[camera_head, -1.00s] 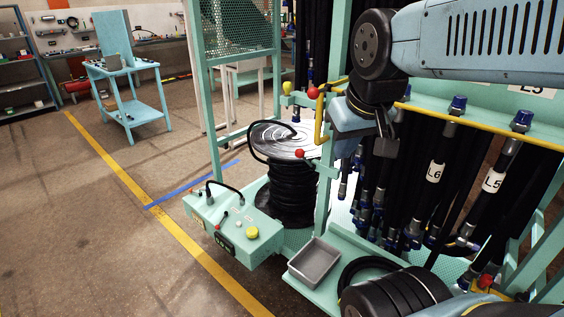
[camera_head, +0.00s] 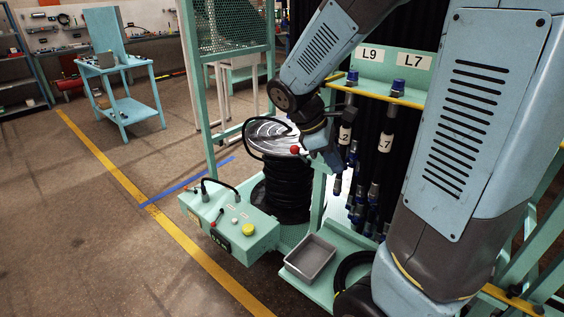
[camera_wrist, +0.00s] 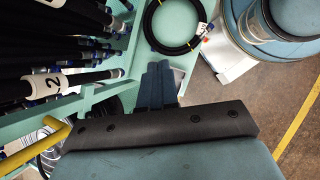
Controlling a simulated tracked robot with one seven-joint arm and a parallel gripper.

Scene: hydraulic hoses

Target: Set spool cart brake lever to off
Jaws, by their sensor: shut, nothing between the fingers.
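The spool cart carries a black hose spool (camera_head: 288,190) with a pale top disc, left of centre in the head view. A red ball knob (camera_head: 294,150) shows at the spool's right edge, beside the teal post. I cannot tell whether it belongs to the brake lever, and no lever is clearly marked as the brake. My gripper (camera_head: 331,166) is right of the red knob and apart from it, partly hidden by my wrist. In the wrist view my gripper (camera_wrist: 160,68) is shut and empty, with no knob visible at its fingertips.
A teal control box (camera_head: 230,222) with a black handle and yellow button stands at the cart's front. A grey tray (camera_head: 310,257) lies right of it. Labelled hoses (camera_head: 385,140) hang on the right. A coiled hose (camera_wrist: 153,30) shows in the wrist view.

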